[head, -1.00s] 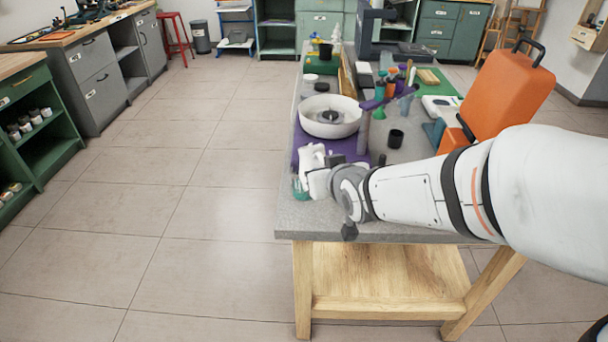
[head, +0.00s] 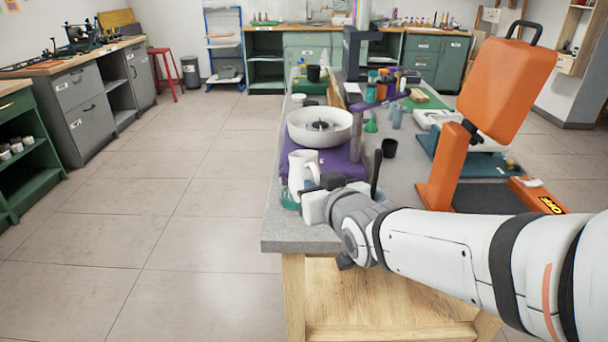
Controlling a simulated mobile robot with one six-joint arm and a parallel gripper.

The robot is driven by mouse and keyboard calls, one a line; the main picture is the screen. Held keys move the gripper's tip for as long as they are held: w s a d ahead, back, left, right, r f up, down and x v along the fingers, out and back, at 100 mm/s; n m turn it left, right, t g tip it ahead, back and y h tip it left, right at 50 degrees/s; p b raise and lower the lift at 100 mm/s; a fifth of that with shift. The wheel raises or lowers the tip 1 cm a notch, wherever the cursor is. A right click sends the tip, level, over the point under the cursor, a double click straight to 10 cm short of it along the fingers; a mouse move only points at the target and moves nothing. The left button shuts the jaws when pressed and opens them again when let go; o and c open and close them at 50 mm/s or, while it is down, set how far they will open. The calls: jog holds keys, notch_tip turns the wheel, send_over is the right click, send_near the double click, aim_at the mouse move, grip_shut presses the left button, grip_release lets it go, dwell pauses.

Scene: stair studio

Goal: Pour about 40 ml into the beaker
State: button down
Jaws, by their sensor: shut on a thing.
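A white jug (head: 299,168) with a handle stands out at the near left end of the grey workbench (head: 283,236). My gripper (head: 322,184) is at the jug's right side and is shut on it. The gripper body hides the jug's lower right part. A small teal, see-through vessel (head: 289,200) shows just below and left of the jug; I cannot tell whether it is the beaker. The liquid inside the jug cannot be seen.
A black cup (head: 389,148), a green funnel (head: 371,123) and an orange stand (head: 446,165) are to the right. Open floor lies left of the bench.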

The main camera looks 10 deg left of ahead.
notch_tip(320, 180, down, 8)
jog(key=t+y+b, duration=0.1)
jog(key=t+b, duration=0.1)
jog(key=b, duration=1.5)
jog(key=shift+s+d+t+y+b, duration=0.25)
jog(key=shift+s+t+y+b, duration=0.05)
jog(key=shift+s+t+y, duration=0.15)
